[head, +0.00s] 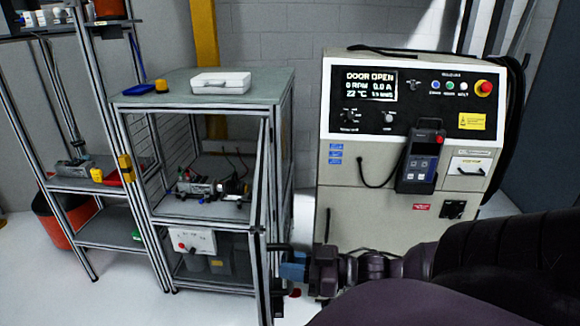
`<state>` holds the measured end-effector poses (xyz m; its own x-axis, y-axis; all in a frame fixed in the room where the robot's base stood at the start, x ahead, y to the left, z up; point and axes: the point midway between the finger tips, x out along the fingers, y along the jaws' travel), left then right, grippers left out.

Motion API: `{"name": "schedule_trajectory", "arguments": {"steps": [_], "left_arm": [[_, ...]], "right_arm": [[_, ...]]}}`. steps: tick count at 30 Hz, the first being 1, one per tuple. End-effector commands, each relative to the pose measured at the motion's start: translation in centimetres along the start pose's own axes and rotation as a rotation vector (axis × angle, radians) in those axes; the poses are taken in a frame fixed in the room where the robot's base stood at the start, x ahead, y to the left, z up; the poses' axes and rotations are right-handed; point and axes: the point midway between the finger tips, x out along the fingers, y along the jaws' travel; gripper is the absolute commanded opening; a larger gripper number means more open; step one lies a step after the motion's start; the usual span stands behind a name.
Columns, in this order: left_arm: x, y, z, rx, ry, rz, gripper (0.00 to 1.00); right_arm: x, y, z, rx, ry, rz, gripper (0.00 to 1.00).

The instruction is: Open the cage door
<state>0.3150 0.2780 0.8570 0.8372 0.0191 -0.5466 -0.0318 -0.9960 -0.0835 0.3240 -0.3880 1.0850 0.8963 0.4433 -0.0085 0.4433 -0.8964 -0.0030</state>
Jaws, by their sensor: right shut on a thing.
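The cage (215,102) is a metal-framed cabinet with a grey top, left of centre. Its front is open to view, with a motor rig (212,184) on the inside shelf. The cage door (264,190) shows nearly edge-on at the cage's right side and appears swung outward. My right gripper (287,268) reaches in from the right and is shut on the door's handle, low on the door; the fingers hide much of the handle. My left gripper is out of view.
A control console (370,205) stands right of the cage; its screen reads "DOOR OPEN". A handheld unit (420,160) hangs on it. A white case (221,82) lies on the cage top. A shelf rack (105,190) stands at left, beside an orange bin (62,230).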

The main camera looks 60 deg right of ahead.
Motion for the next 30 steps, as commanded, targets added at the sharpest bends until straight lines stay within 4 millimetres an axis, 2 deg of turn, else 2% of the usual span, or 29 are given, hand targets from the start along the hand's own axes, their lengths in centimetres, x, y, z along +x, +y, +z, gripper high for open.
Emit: {"name": "schedule_trajectory", "arguments": {"steps": [1, 7, 8, 12, 23, 30], "left_arm": [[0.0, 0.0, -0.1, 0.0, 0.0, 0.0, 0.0], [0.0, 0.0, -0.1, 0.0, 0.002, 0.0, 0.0], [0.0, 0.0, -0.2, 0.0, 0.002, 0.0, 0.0], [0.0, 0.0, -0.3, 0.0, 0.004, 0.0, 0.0], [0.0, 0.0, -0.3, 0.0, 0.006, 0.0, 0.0], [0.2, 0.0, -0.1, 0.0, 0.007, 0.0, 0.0]], "right_arm": [[0.3, 0.1, -0.8, -0.002, 0.017, -0.004, 0.0], [0.3, 0.1, -0.9, -0.001, 0.021, -0.006, 0.0], [0.3, 0.1, -0.9, -0.001, 0.021, -0.006, 0.2], [0.3, 0.0, -0.7, -0.001, 0.017, -0.005, 0.41], [-0.2, 0.0, -0.4, -0.001, 0.01, -0.002, 0.41], [-2.7, 0.0, -0.3, 0.0, 0.007, -0.002, 0.41]]}}
